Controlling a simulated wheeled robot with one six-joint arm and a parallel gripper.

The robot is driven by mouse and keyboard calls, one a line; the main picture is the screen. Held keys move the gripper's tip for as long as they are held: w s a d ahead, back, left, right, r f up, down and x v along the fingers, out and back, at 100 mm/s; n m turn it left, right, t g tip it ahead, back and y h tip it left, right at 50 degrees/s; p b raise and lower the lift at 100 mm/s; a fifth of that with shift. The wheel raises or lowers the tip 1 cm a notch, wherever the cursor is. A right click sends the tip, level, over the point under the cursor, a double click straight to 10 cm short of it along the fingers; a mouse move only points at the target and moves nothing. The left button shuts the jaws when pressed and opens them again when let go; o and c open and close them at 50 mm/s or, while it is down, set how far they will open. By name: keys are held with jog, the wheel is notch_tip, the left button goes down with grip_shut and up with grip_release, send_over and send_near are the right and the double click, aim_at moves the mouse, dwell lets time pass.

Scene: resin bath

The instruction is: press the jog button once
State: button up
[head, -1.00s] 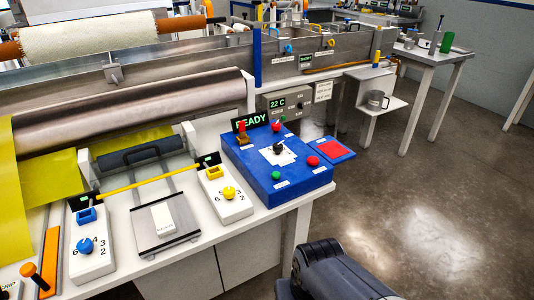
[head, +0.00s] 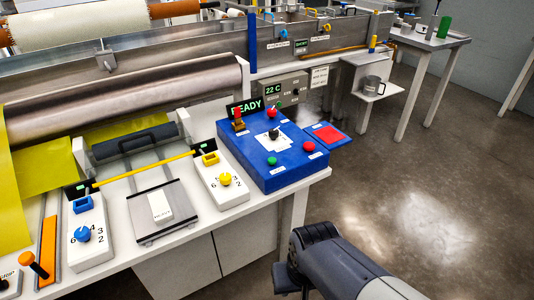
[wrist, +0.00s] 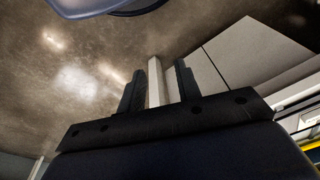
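The blue control box (head: 254,178) stands on the white bench in the head view. Its top carries a green button (head: 267,175), a red button (head: 309,147), a black knob (head: 273,133), a red button at the back (head: 272,112) and a red lever switch (head: 238,118). The labels are too small to read, so I cannot tell which is the jog button. My gripper (wrist: 158,78) is open and empty in the wrist view, pointing over floor and bench front. In the head view my arm is at the bottom right, in front of the bench and apart from the box.
A lit READY sign (head: 245,107) stands behind the box. A red pad (head: 327,134) lies right of it. White dial boxes with a yellow knob (head: 225,179) and a blue knob (head: 83,235) stand to the left. The floor (head: 420,220) at right is clear.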

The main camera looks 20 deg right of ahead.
grip_shut()
dwell(1.3)
